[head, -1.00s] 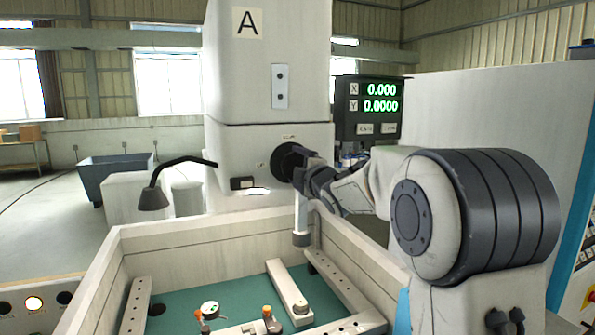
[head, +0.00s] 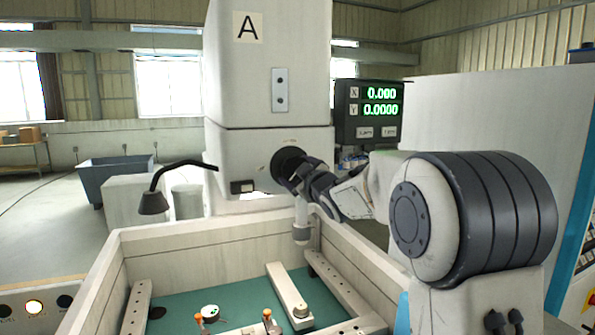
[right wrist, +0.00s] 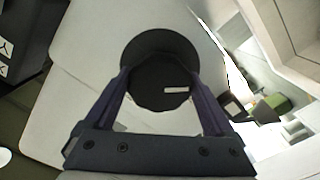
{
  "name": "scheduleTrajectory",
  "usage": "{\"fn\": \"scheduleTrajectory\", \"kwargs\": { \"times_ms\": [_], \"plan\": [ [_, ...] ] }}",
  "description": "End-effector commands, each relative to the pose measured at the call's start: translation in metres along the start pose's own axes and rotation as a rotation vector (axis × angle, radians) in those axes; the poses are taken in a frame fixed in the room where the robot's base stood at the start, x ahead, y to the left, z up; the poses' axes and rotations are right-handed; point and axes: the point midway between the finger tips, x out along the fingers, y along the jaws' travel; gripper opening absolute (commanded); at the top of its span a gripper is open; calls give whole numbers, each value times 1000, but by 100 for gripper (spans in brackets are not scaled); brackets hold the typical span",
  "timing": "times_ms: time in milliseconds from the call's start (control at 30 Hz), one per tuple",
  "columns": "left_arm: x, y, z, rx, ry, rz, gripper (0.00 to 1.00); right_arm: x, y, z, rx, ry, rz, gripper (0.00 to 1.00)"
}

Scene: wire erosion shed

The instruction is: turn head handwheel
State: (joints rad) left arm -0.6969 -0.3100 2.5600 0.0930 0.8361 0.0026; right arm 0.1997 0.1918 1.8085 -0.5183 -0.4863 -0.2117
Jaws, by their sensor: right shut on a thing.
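The black round handwheel (head: 286,164) sits on the front of the white machine head (head: 262,140), below the plate marked A. In the right wrist view the handwheel (right wrist: 160,82) shows as a dark disc with a small white mark at its right. My right gripper (head: 303,172) reaches it from the right. Its two fingers lie on either side of the wheel, shut on it; they also show in the right wrist view (right wrist: 160,98). The gripper hides part of the wheel in the head view. My left gripper is not in view.
Below the head, a pale nozzle (head: 302,234) hangs over an open tank (head: 165,240) with a green floor, clamp bars and orange-topped parts. A black lamp (head: 153,202) juts out at left. A readout (head: 368,110) shows X 0.000 and Y 0.0000 at right.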

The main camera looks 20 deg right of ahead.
Motion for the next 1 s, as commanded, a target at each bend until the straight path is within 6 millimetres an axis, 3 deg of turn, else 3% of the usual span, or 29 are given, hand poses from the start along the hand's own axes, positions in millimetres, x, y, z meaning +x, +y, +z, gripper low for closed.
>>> {"fn": "scheduleTrajectory", "kwargs": {
  "times_ms": [633, 667, 700, 1000],
  "plan": [
    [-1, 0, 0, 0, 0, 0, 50, 0, -2, 3, 52, -6, -3, 33],
    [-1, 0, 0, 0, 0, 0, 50, 0, -2, 3, 52, -6, -3, 96],
    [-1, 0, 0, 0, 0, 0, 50, 0, -2, 3, 52, -6, -3, 100],
    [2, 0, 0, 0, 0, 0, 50, -4, -1, 2, 51, -2, 0, 100]
  ]
}}
